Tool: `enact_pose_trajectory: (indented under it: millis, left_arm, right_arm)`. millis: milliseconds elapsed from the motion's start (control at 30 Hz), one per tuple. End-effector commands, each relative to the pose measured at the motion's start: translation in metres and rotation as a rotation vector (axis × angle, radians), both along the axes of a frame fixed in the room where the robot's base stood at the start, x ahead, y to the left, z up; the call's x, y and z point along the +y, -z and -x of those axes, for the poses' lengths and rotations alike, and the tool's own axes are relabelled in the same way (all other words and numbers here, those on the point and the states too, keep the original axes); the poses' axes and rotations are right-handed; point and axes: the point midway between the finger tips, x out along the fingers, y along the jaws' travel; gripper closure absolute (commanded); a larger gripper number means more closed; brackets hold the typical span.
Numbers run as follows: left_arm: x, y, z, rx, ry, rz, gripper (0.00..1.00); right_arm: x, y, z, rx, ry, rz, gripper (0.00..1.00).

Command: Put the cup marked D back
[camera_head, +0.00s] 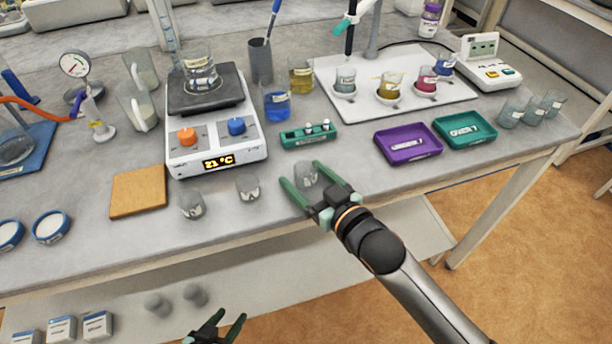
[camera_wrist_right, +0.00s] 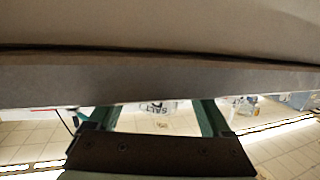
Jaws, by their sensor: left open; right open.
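Three small clear cups with dark-marked labels stand near the table's front edge: a left cup (camera_head: 191,205), a middle cup (camera_head: 247,187) and a right cup (camera_head: 306,173). I cannot read which is marked D. My right gripper (camera_head: 302,174) is open, its fingers on either side of the right cup. In the right wrist view, a lettered pale object (camera_wrist_right: 160,107) shows between the open fingers, mostly hidden by a grey band. My left gripper (camera_head: 230,317) is open and empty, low in front of the table. A white board (camera_head: 462,93) holds several cups with coloured contents.
A hotplate (camera_head: 216,144) reading 21 °C stands behind the cups, with a cork mat (camera_head: 138,191) left of it. A green rack (camera_head: 309,136), purple tray (camera_head: 408,145) and green tray (camera_head: 464,131) lie behind and right. Several clear cups (camera_head: 532,108) stand at the right edge.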

Motion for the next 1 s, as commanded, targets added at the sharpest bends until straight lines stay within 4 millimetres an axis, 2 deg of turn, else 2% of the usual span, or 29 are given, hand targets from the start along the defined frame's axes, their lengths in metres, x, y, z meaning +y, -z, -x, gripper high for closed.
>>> enact_pose_trajectory:
  millis: [267, 367, 700, 1000]
  left_arm:
    - [0.000, -0.002, 0.000, -0.001, 0.000, 0.000, 0.50]
    - [0.000, -0.002, 0.000, -0.001, 0.000, 0.000, 0.50]
    - [0.000, -0.004, 0.000, -0.001, 0.000, 0.000, 0.50]
    - [0.000, -0.003, 0.000, -0.001, 0.000, 0.000, 0.50]
  right_arm:
    - [-0.003, -0.004, 0.004, 0.001, 0.000, 0.001, 0.17]
    - [-0.011, -0.005, 0.015, 0.001, 0.001, 0.001, 0.17]
    - [-0.049, -0.015, 0.073, 0.002, 0.000, 0.002, 0.17]
    - [-0.065, -0.021, 0.097, 0.001, 0.001, 0.001, 0.17]
